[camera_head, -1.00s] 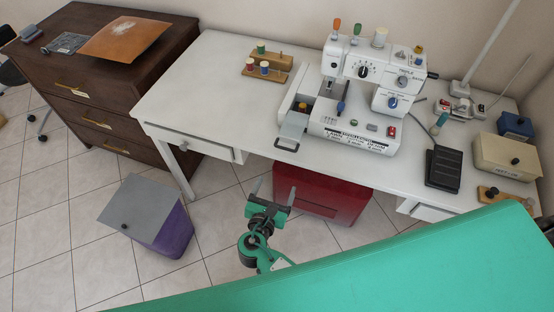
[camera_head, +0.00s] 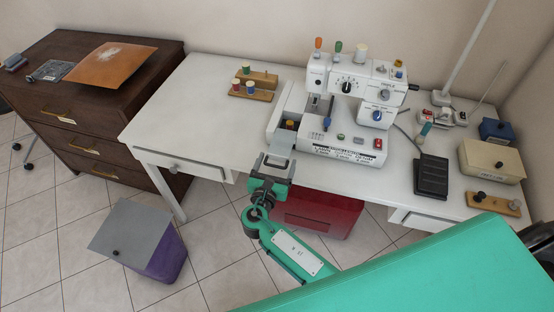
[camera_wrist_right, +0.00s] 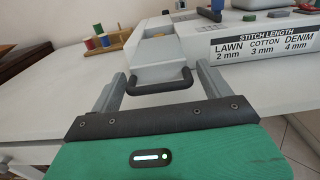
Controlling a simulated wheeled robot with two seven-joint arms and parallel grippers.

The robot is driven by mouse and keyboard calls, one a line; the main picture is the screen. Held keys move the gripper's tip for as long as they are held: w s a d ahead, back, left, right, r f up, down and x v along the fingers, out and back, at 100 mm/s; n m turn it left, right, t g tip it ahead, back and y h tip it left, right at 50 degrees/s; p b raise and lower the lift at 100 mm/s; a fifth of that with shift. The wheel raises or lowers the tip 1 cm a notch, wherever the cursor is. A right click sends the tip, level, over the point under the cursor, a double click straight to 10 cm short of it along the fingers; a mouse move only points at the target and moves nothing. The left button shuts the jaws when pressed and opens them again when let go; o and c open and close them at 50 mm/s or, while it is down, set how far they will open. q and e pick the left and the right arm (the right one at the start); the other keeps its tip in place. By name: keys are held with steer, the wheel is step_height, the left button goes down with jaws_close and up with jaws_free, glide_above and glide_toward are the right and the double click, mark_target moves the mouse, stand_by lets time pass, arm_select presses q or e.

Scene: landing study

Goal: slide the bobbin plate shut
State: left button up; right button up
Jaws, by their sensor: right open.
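The white sewing machine (camera_head: 345,95) stands on the white table. Its grey bobbin plate (camera_head: 281,138) sticks out at the machine's left front, towards the table's front edge, and an open well with a bobbin (camera_head: 291,125) shows behind it. The plate (camera_wrist_right: 152,62) has a black bar handle (camera_wrist_right: 160,84), seen in the right wrist view. My right gripper (camera_head: 276,159) is open at the table's front edge. Its two fingers stand on either side of the handle, with gaps showing; it is not closed on it. My left gripper is not in view.
A thread rack (camera_head: 253,84) stands left of the machine. A black pedal (camera_head: 431,176) and a cream box (camera_head: 491,160) are to its right. The table's left part is clear. A red cabinet (camera_head: 318,213) and a purple bin (camera_head: 165,256) stand below.

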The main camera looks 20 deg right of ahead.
mark_target(279, 157)
steer(key=shift+w+d, duration=0.35)
steer(key=shift+w, duration=0.1)
steer(key=c, duration=1.2)
steer(key=x, duration=0.4)
steer(key=shift+w+d, duration=0.1)
steer(key=shift+w, duration=0.05)
steer(key=o, duration=1.2)
